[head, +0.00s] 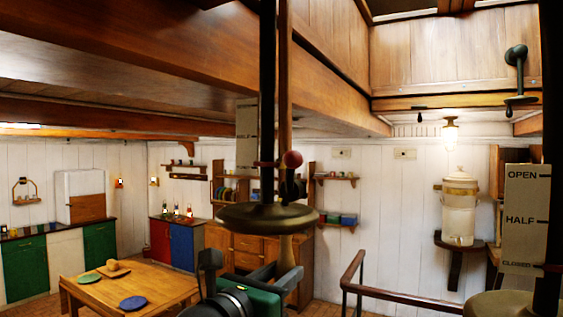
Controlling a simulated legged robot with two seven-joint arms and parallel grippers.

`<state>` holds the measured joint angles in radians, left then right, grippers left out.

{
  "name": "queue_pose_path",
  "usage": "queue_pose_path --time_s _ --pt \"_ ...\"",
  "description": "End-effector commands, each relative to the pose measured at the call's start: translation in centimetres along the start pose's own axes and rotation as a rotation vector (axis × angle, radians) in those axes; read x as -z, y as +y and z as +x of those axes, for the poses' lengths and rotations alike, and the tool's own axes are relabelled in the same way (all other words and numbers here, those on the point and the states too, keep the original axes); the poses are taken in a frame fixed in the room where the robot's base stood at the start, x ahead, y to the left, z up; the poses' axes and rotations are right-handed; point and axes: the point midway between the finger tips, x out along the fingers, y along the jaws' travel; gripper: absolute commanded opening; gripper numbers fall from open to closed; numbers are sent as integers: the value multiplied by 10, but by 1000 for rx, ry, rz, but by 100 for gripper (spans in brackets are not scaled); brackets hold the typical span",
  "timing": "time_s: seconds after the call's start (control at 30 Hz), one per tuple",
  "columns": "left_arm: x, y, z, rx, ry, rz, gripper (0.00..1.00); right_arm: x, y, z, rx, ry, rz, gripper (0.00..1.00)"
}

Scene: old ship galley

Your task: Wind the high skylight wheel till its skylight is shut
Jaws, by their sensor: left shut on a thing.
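The high wheel (235,217) is a dark, flat disc on a vertical dark rod (268,90), near the picture's middle. A pale wooden handle (286,247) hangs below its right side. My left gripper (284,272), green and black, is below the wheel and shut on this handle. Behind the rod is a pale scale board (246,130) with dark ticks, its lettering partly hidden. A red marker (264,164) on the rod is near the lowest visible tick. A roof opening (400,9) shows at the top; its skylight panel is not clear. My right gripper is out of view.
A second wheel (495,305) and rod (550,120) stand at right, beside a board (524,215) marked OPEN, HALF, CLOSED. A dark railing (400,297) crosses the lower right. A wooden table (165,285) with plates and a hat stands lower left.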

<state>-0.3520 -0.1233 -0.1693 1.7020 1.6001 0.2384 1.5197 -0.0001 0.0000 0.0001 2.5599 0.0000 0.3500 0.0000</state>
Motion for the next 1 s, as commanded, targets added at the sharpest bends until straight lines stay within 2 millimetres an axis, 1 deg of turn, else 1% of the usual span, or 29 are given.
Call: queue_pose_path --time_s 0.03,0.2,0.27,0.5,0.57,0.6,0.7,0.77,0.9,0.93,1.0 --pt "5 7 -4 -2 10 -1 0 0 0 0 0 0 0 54" --pt "4 40 -26 -4 10 0 0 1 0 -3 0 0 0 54" --pt "4 44 -30 -3 10 0 0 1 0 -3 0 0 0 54" --pt "3 47 -31 -2 8 -1 0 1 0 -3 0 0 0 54" --pt "3 55 -32 -6 8 -1 0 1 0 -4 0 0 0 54" --pt "2 64 -33 -7 8 -1 0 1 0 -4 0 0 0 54" --pt "1 80 -37 -6 7 -1 0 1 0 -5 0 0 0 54" --pt "0 84 -38 -5 6 -1 0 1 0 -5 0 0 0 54" --pt "-1 85 -38 -8 3 -1 0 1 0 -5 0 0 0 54" --pt "-1 85 -38 -8 3 -1 34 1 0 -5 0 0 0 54" --pt "-2 85 -38 -7 2 0 43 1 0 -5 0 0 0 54"
